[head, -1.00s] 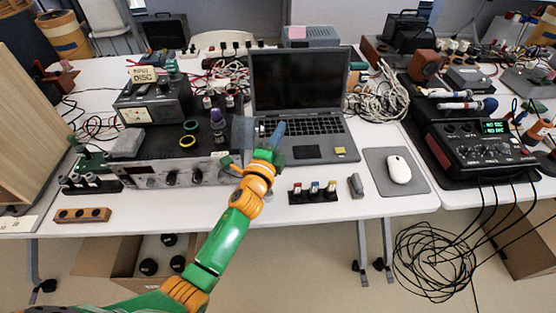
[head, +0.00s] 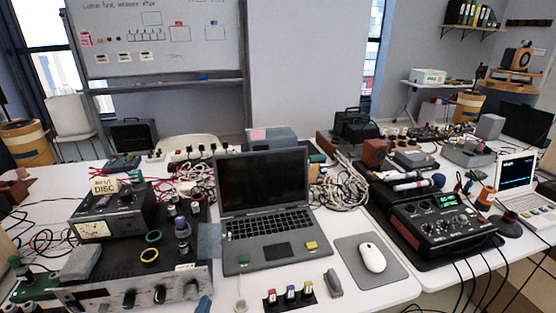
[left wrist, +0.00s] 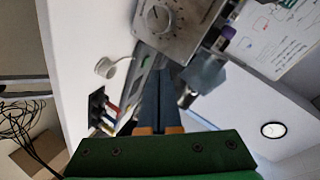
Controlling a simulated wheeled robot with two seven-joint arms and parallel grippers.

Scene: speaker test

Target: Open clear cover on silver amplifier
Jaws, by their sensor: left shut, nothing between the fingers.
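The silver amplifier (head: 185,288) is at the lower left of the head view, its front panel of dark knobs cut by the bottom edge. A bluish see-through plate (head: 208,242), which looks like the clear cover, is at its right end beside the laptop. My left gripper (head: 203,305) shows only as a blue fingertip in front of the panel's right end. In the left wrist view, its blue fingers (left wrist: 158,100) are together and empty. The amplifier's silver face with a knob (left wrist: 172,22) is beyond them, and the plate (left wrist: 208,74) is just right of them. My right gripper is out of view.
A laptop (head: 262,220) stands open right of the amplifier. Small coloured-top blocks (head: 290,294), a mouse (head: 373,257) on a grey pad and a black recorder (head: 440,225) lie further right. A meter box (head: 115,215) and coloured rings stand on or behind the amplifier.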

